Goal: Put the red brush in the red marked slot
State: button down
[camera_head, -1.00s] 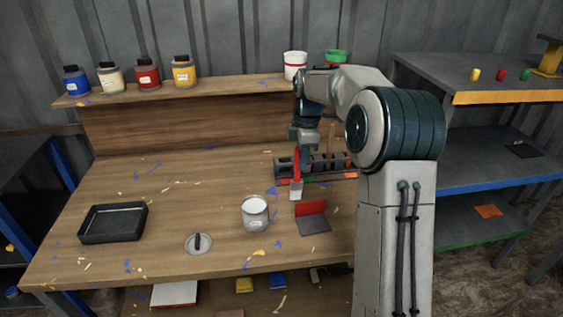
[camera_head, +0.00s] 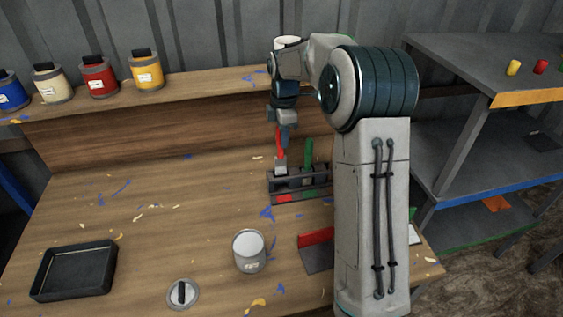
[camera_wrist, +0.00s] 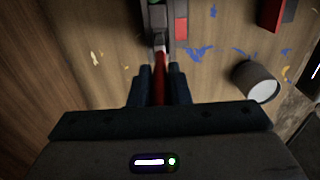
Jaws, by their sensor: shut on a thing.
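The red brush (camera_head: 281,146) is held upright by its handle in my gripper (camera_head: 285,130), bristle end down. Its pale lower end is at the left end of the dark slotted holder (camera_head: 315,192); I cannot tell whether it is inside a slot or just in front of or above it. The red mark (camera_head: 284,198) is on the holder's front, below the brush. In the wrist view my gripper (camera_wrist: 160,75) is shut on the red handle (camera_wrist: 160,88), with the holder (camera_wrist: 157,18) and red mark (camera_wrist: 181,29) beyond it.
A green brush (camera_head: 308,155) stands in the holder to the right. The left table middle is clear.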

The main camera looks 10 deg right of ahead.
aim_at(283, 157)
jog(key=shift+f, duration=3.3)
jog(key=c, duration=1.4)
grip_release()
jog(key=shift+o, duration=0.2)
